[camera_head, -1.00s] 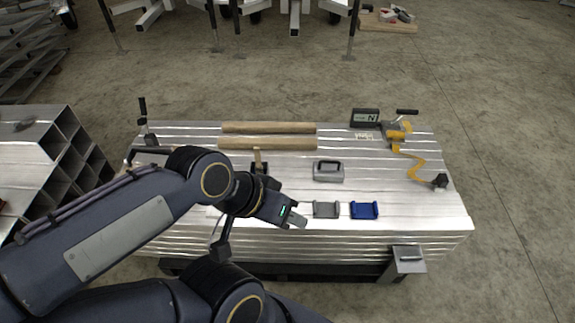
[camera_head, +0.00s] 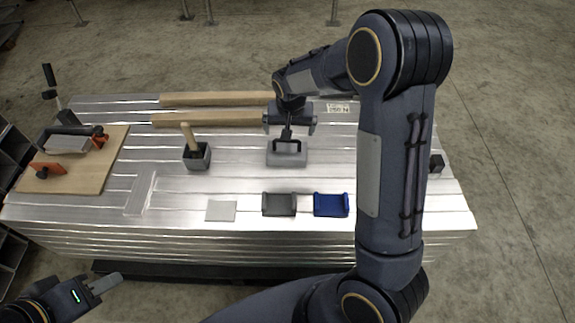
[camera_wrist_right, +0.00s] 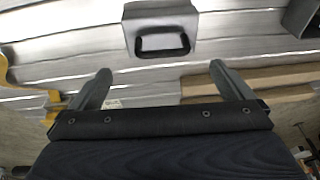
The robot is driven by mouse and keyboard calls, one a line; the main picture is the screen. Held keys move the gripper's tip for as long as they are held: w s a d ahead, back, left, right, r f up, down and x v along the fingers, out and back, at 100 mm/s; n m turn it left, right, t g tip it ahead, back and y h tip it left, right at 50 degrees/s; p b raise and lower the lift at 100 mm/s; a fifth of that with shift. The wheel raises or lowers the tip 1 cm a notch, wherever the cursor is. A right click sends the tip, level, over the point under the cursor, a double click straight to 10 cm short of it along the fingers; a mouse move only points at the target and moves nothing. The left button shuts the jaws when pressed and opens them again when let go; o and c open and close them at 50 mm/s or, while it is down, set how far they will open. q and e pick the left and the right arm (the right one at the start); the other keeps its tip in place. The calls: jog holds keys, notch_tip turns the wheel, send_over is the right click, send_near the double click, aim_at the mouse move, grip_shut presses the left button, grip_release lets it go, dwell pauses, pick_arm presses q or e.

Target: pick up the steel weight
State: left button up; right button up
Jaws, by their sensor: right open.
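The steel weight (camera_head: 287,156) is a grey block with a dark loop handle, upright on the metal tabletop (camera_head: 240,180) in the head view. It also shows at the top of the right wrist view (camera_wrist_right: 160,22), its handle facing the camera. My right gripper (camera_wrist_right: 160,70) is open and empty, its two fingers spread and the weight ahead of their tips, with a gap. In the head view my right gripper (camera_head: 288,128) is just above and behind the weight, partly hidden by its own wrist. My left gripper (camera_head: 105,283) is low at left, off the table's front edge.
Grey (camera_head: 279,204) and blue (camera_head: 331,204) cradles and a light square plate (camera_head: 220,211) lie in front. A dark box with a wooden handle (camera_head: 197,155) stands left of the weight. Wooden bars (camera_head: 215,119) lie behind. A board with tools (camera_head: 75,170) is far left.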

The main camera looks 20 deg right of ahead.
send_near(287, 149)
jog(key=shift+w+a+f+b, duration=0.2)
jog(key=shift+w+f+b, duration=0.1)
jog(key=shift+w+b, duration=0.15)
jog(key=x, duration=0.1)
jog(key=b+x, duration=0.1)
jog(key=x, duration=0.3)
jog(key=shift+d+f, duration=0.1)
jog(key=shift+d, duration=0.2)
jog(key=c, duration=1.9)
jog(key=shift+w+r, duration=0.1)
jog(key=shift+r, duration=0.15)
